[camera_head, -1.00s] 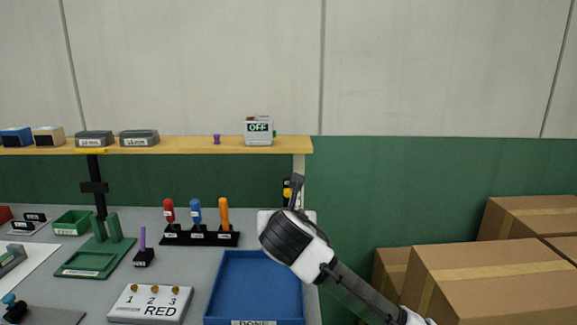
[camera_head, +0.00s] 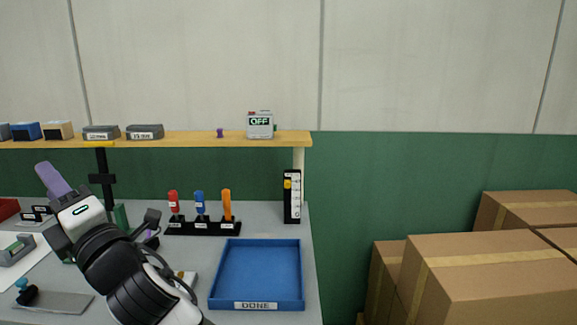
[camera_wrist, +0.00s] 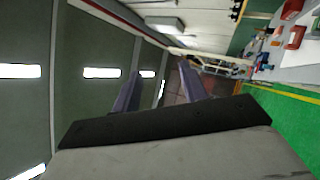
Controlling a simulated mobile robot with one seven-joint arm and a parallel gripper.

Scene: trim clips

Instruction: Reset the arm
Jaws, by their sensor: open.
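My gripper (camera_head: 48,172) is raised over the left part of the workbench in the head view, with its purple-grey fingers pointing up and left. In the wrist view the two fingers of my gripper (camera_wrist: 160,85) stand apart with nothing between them. My black and white arm runs from the lower middle up to it and hides part of the bench behind, including most of the green holder and the numbered board. The wrist camera looks out across the room, with ceiling lights at left and green floor at right.
A blue tray (camera_head: 256,272) labelled DONE lies empty at the bench's right. Behind are a black rack (camera_head: 203,229) with red, blue and orange tools and a shelf (camera_head: 190,139) carrying boxes and an OFF device (camera_head: 260,125). Cardboard boxes (camera_head: 490,290) stand at right.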

